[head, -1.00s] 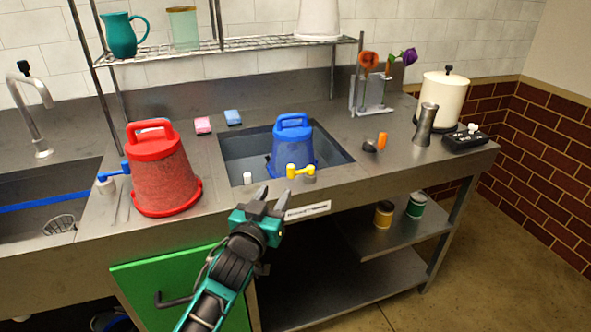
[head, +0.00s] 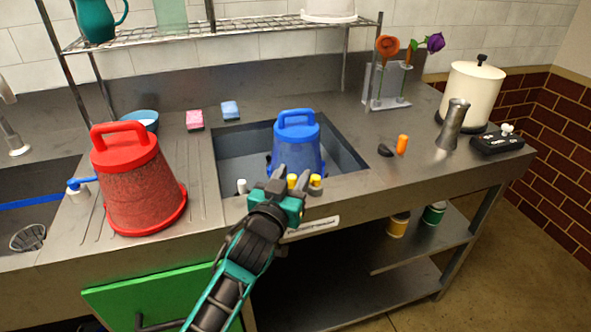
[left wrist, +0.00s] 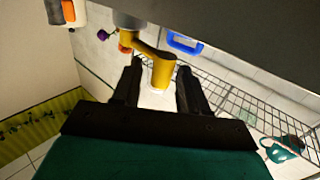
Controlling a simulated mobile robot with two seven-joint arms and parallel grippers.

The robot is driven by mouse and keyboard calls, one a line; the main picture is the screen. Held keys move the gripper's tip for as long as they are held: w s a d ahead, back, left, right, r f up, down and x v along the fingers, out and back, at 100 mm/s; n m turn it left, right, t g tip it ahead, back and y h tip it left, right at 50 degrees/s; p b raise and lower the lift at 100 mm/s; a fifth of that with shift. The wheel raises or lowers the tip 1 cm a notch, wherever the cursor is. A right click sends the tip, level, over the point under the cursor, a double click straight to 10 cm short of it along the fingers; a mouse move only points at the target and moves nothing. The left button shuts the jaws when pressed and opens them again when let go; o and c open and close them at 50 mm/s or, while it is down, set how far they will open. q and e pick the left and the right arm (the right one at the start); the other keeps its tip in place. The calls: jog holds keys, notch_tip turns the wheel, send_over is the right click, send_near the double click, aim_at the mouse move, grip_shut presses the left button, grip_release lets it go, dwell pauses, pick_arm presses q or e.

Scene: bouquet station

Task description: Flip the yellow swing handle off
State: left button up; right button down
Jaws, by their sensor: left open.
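The yellow swing handle (head: 316,181) sits at the front rim of the right sink basin, before the blue bucket (head: 297,150). My left gripper (head: 290,185) is at the handle and hides part of it in the head view. In the left wrist view the yellow handle (left wrist: 162,68) has its free end between the two open fingers of my left gripper (left wrist: 160,85). I cannot tell whether a finger touches it. The handle's other end joins a grey mount (left wrist: 127,20). My right gripper is not in view.
A red bucket (head: 135,185) stands on the counter at left. A small white knob (head: 242,186) is at the basin's front left. An orange piece (head: 402,144), a dark piece (head: 385,150) and a metal vase (head: 452,125) stand to the right.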

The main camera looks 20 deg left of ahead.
pick_arm(q)
jog(key=shift+w, duration=0.15)
jog(key=shift+c, duration=0.3)
grip_shut()
jog(key=shift+w+a+r+m+h+p, duration=0.15)
jog(key=shift+r+m+h+p, duration=0.3)
jog(key=shift+p, duration=0.8)
jog(key=shift+w+a+f+m+h+p, duration=0.15)
jog(key=shift+f+m+h+p, duration=0.15)
jog(key=shift+m+h+p, duration=0.45)
jog(key=shift+n, duration=0.3)
